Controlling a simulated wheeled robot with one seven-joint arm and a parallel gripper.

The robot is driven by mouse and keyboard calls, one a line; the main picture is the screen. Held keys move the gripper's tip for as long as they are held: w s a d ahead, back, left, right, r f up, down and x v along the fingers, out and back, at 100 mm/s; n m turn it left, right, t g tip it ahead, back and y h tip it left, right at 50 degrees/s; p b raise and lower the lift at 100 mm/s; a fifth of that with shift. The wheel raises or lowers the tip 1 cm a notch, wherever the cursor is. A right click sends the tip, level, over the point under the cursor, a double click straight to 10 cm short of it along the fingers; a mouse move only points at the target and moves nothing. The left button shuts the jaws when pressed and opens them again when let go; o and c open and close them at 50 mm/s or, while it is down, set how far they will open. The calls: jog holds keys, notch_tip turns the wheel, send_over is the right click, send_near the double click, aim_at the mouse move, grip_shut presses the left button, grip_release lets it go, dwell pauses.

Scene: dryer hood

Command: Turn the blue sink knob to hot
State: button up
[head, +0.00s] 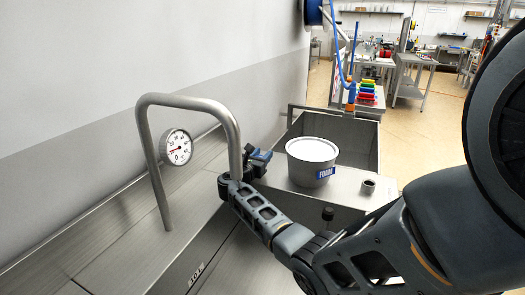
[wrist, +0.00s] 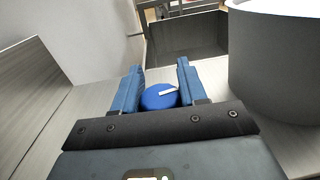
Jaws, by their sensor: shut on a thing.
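The blue sink knob (wrist: 158,98) is round with a white pointer mark, seen in the wrist view between the two blue fingers of my gripper (wrist: 159,66). The white mark points to the right and slightly up in that view. The fingers stand on both sides of the knob and are shut on it. In the head view my gripper (head: 258,158) is at the right foot of the metal rail, and I cannot tell the knob from the blue fingers there. No hot or cold label is readable.
A white-lidded tub marked FOAM (head: 313,162) stands close to the right of my gripper. A bent metal rail (head: 187,101) with a round gauge (head: 177,148) is at the left. A sink basin (head: 352,143) lies behind the tub. A small metal cylinder (head: 368,186) is at the right.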

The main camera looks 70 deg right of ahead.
jog(key=n+t+p, duration=0.1)
jog(key=n+t, duration=0.1)
jog(key=t, duration=0.2)
jog(key=shift+w+n, duration=0.15)
jog(key=shift+n, duration=0.25)
jog(key=n+t, duration=0.1)
jog(key=t, duration=0.1)
jog(key=n+t, duration=0.1)
jog(key=t, duration=0.1)
jog(key=shift+w+n+y, duration=0.2)
jog(key=shift+n+y, duration=0.1)
jog(key=shift+w+a+n+t+y, duration=0.15)
jog(key=shift+n+t+y, duration=0.5)
jog(key=shift+t, duration=0.5)
jog(key=shift+w+n+t+y, duration=0.15)
jog(key=shift+n+t+y, duration=0.3)
jog(key=shift+n+t, duration=0.55)
jog(key=shift+n+t+y, duration=0.25)
jog(key=shift+t+y, duration=0.05)
jog(key=shift+t, duration=0.35)
jog(key=shift+w+a+n+t+y, duration=0.15)
jog(key=shift+w+n+t+y, duration=0.05)
jog(key=shift+n+t+y, duration=0.35)
jog(key=o, duration=1)
jog(key=shift+s, duration=0.15)
